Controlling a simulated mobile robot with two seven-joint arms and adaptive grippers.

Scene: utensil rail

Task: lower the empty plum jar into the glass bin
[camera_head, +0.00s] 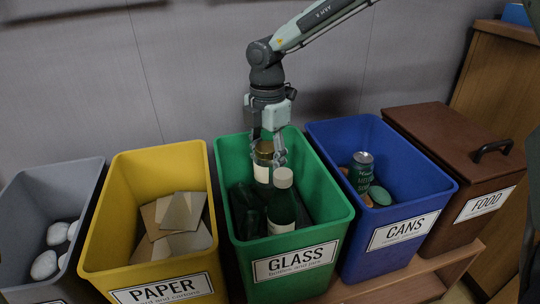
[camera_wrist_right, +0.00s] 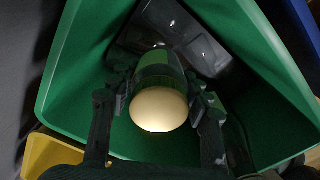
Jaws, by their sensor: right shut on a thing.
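The plum jar (camera_head: 263,172), with a gold-tan lid and a pale label, is upright inside the upper part of the green glass bin (camera_head: 335,205). My right gripper (camera_head: 267,150) reaches down from above and is shut on the jar near its lid. In the right wrist view the jar's round cream lid (camera_wrist_right: 158,110) sits between the two fingers, with the green bin walls (camera_wrist_right: 75,85) around it. The jar's lower end is hidden, so I cannot tell whether it touches the contents. My left gripper is not in view.
A dark green bottle (camera_head: 281,210) with a white cap stands in the glass bin close in front of the jar, among dark glass. The yellow paper bin (camera_head: 125,205) is left; the blue cans bin (camera_head: 425,190) and brown food bin (camera_head: 440,130) are right.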

